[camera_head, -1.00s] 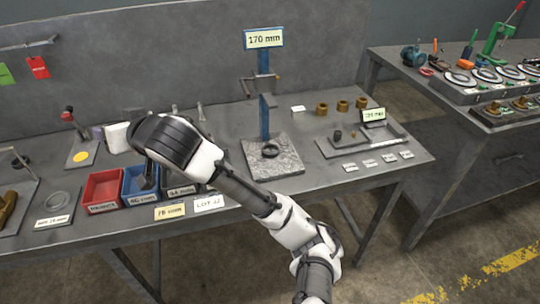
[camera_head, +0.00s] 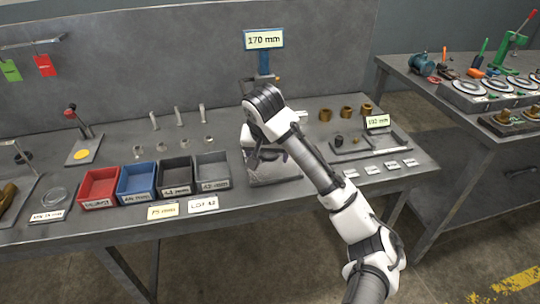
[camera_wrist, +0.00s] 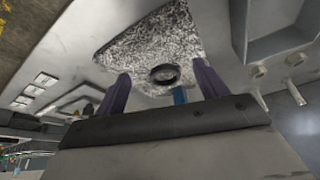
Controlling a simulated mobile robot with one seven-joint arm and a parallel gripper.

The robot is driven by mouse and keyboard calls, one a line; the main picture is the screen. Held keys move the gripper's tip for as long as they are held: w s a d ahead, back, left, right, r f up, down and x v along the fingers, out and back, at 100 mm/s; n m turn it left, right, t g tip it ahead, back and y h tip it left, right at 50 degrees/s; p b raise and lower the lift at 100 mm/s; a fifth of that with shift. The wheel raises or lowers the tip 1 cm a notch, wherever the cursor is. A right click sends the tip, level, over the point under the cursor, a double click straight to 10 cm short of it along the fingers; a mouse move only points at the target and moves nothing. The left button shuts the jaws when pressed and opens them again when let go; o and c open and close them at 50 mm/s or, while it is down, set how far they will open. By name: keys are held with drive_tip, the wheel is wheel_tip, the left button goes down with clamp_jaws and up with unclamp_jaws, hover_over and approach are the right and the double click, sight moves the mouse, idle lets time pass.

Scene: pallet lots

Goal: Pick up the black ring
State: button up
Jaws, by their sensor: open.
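The black ring (camera_wrist: 163,74) lies on a speckled grey stone plate (camera_wrist: 140,38), seen in the wrist view between and beyond my fingers. My gripper (camera_wrist: 161,88) is open and empty, with its two fingers apart on either side of the ring in the picture. In the head view my gripper (camera_head: 268,158) is over the stone plate (camera_head: 272,174), and my arm hides the ring there. The fingers look apart from the ring; the exact gap cannot be told.
A blue post with a 170 mm sign (camera_head: 264,40) stands behind the plate. Red (camera_head: 99,188), blue (camera_head: 137,182) and dark bins stand to the left. Brass bushings (camera_head: 346,112) and a grey tray (camera_head: 368,146) are to the right. Labels lie along the front edge.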

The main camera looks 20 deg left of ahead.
hover_over(270, 155)
drive_tip(key=s, duration=0.2)
drive_tip(key=shift+s+d+f, duration=0.1)
drive_tip(key=shift+s+d, duration=0.05)
drive_tip(key=shift+d, duration=0.15)
drive_tip(key=shift+p+x, duration=0.3)
drive_tip(key=shift+x, duration=1.1)
drive_tip(key=shift+s, duration=0.15)
drive_tip(key=shift+c, duration=0.4)
drive_tip(key=c, duration=1)
drive_tip(key=shift+b, duration=0.3)
drive_tip(key=shift+c, duration=0.2)
